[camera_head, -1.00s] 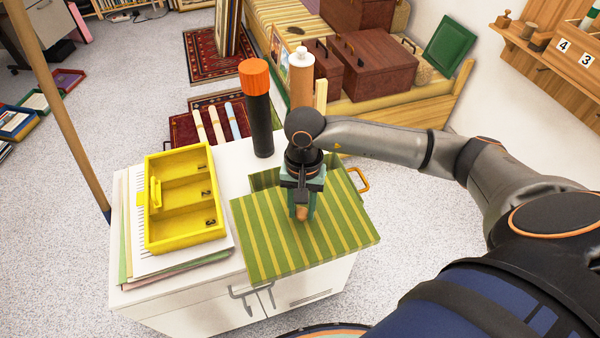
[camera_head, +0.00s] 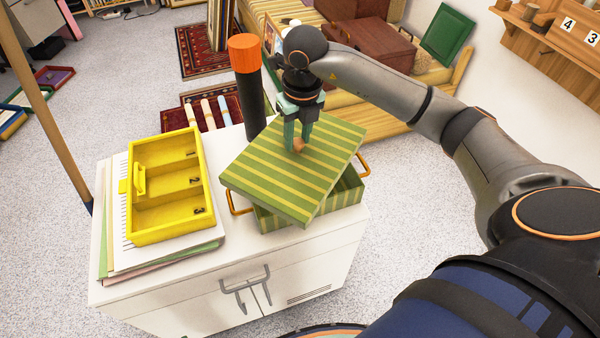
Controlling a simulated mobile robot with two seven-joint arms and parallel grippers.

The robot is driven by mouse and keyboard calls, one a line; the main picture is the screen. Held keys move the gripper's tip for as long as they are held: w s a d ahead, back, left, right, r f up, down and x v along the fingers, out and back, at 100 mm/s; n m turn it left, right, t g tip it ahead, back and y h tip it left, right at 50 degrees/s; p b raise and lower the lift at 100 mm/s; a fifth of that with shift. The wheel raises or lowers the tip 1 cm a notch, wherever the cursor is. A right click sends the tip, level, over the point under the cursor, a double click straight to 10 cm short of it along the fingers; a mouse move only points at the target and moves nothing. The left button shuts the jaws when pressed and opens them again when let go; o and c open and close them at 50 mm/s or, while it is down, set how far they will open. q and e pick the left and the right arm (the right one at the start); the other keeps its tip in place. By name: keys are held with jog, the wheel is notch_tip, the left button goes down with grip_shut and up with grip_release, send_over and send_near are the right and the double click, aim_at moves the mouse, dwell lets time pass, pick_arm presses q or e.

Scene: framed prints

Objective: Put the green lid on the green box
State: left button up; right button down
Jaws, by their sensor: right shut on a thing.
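The green lid (camera_head: 285,180) is a flat square with yellow stripes and a small round wooden knob (camera_head: 297,145). My right gripper (camera_head: 300,140) points down and is shut on the knob. The green box (camera_head: 345,192), striped alike, stands on the white cabinet with an orange handle at each side. The lid is over the box, turned relative to it and shifted toward the left and back. The box's right and front parts show past the lid; the rest is hidden. I cannot tell whether the lid touches the rim. My left gripper is not in view.
On the white cabinet (camera_head: 250,262), a yellow compartment tray (camera_head: 165,222) lies on papers at the left. A tall black cylinder with an orange top (camera_head: 247,85) stands close behind the lid. A wooden pole (camera_head: 45,100) rises at the far left.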

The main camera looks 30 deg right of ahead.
aim_at(300, 157)
jog(key=m, duration=0.3)
jog(key=w+m+b, duration=0.1)
jog(key=shift+d+r+h, duration=0.2)
jog(key=shift+d+h, duration=0.1)
jog(key=shift+d, duration=0.1)
jog(key=m, duration=0.3)
jog(key=shift+w+d+r+m+b, duration=0.25)
jog(key=shift+w+d+m+b, duration=0.05)
jog(key=shift+d, duration=0.05)
notch_tip(300, 157, down, 10)
jog(key=shift+r+b, duration=0.1)
jog(key=shift+b, duration=0.3)
jog(key=shift+f+b, duration=0.4)
jog(key=shift+f, duration=0.2)
jog(key=c, duration=0.5)
grip_release()
jog(key=shift+c, duration=0.2)
